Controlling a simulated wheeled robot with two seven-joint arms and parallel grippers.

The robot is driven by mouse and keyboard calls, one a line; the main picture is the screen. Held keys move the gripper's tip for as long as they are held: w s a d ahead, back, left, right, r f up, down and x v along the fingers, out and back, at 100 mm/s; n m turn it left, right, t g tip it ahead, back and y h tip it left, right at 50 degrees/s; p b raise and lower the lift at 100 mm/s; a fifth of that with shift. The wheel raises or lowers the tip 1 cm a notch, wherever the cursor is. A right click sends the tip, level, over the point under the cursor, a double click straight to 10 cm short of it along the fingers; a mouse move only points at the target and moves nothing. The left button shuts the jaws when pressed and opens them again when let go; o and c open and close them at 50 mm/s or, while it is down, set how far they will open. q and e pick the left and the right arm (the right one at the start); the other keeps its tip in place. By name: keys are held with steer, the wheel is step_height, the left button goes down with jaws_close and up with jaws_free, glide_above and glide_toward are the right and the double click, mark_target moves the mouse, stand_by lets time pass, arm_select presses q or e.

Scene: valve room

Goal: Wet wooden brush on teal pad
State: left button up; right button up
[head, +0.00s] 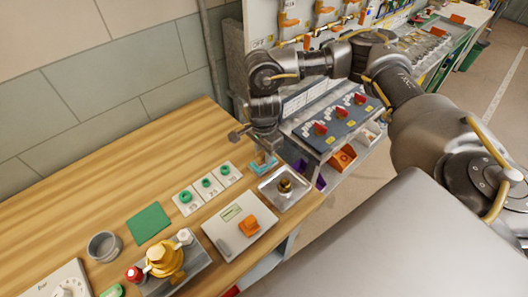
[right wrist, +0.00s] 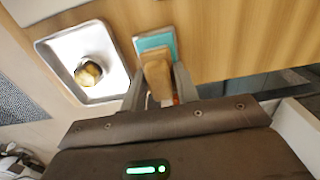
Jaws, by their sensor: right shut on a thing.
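The wooden brush (right wrist: 157,75) is a tan block between the fingers of my right gripper (right wrist: 158,92) in the right wrist view. The gripper is shut on it. The teal pad (right wrist: 155,40) lies on the wooden bench just beyond, and the brush covers part of it. I cannot tell whether brush and pad touch. In the head view the teal pad (head: 264,166) shows below my right gripper (head: 263,148), which points down at it. The brush is mostly hidden there. My left gripper is in neither view.
A metal tray (head: 266,193) with a brass part (head: 285,185) stands right beside the pad. White cards with green rings (head: 207,183), a green mat (head: 149,223), a grey ring (head: 103,247) and a brass valve (head: 165,260) occupy the bench. A shelf with red-handled valves (head: 340,115) is close behind.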

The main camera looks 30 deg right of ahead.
stand_by(0.4)
step_height(320, 180, up, 7)
steer(key=p, duration=0.6)
stand_by(0.4)
stand_by(0.4)
steer(key=s+a+r+n+b, duration=0.2)
steer(key=a+r+n+b, duration=0.1)
steer(key=a+n+b, duration=0.2)
steer(key=shift+a+r+n, duration=0.3)
steer(key=shift+a+n, duration=0.3)
steer(key=shift+a, duration=0.05)
